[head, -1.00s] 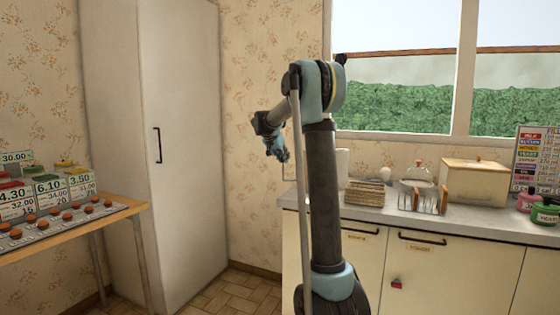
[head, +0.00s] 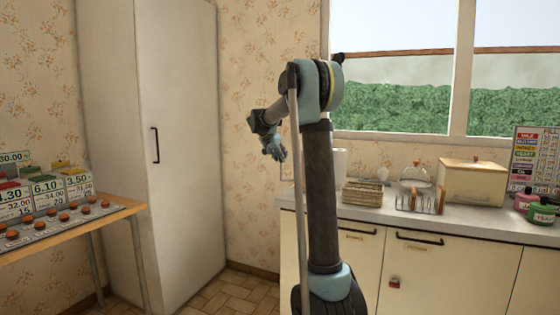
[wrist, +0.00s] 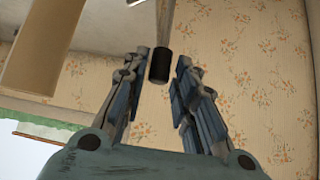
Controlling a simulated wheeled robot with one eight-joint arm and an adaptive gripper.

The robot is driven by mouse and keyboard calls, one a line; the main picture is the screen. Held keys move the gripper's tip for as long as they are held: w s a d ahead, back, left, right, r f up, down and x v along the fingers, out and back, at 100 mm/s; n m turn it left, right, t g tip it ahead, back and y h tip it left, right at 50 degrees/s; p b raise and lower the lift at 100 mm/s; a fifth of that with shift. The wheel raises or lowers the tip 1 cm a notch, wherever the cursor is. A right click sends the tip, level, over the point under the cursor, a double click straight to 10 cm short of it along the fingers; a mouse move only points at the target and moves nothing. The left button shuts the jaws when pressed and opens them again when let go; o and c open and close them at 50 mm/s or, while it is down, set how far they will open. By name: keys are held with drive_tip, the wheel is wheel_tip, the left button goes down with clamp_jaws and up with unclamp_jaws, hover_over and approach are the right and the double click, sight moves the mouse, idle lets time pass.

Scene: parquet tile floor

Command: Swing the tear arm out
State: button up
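My gripper (head: 274,150) is raised in front of the papered wall, left of the counter's end. In the wrist view its two fingers (wrist: 162,75) stand apart, with nothing clamped. A thin pale rod with a black tip (wrist: 159,65) reaches in from the top edge, between the fingertips, with a gap on both sides; it looks like the tear arm. I cannot tell how deep it sits between the fingers. In the head view a white paper roll (head: 340,164) stands at the counter's left end, partly hidden by my arm. The tear arm cannot be made out there.
A tall cabinet (head: 178,150) stands left, beside a table (head: 75,238) with price signs.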

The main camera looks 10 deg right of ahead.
drive_tip(key=v, duration=1)
drive_tip(key=shift+s+a+r, duration=0.2)
drive_tip(key=shift+a, duration=0.05)
drive_tip(key=s+d+f+n+g+y, duration=0.15)
drive_tip(key=s+f, duration=0.25)
drive_tip(key=s, duration=0.5)
drive_tip(key=s+d+f+n, duration=0.1)
drive_tip(key=s+d+f, duration=0.25)
drive_tip(key=s, duration=0.65)
drive_tip(key=s+d+f+n+g+y, duration=0.1)
drive_tip(key=s+d+f, duration=0.1)
drive_tip(key=s+f, duration=0.5)
drive_tip(key=s+a+f+n+g+y, duration=0.1)
drive_tip(key=s+f+n, duration=0.1)
drive_tip(key=s+f, duration=0.8)
drive_tip(key=s+a+f+n+g+y, duration=0.1)
drive_tip(key=s+f+n+y, duration=0.1)
drive_tip(key=s+f, duration=0.8)
drive_tip(key=s, duration=0.7)
drive_tip(key=shift+a+n, duration=0.25)
drive_tip(key=shift+n, duration=0.1)
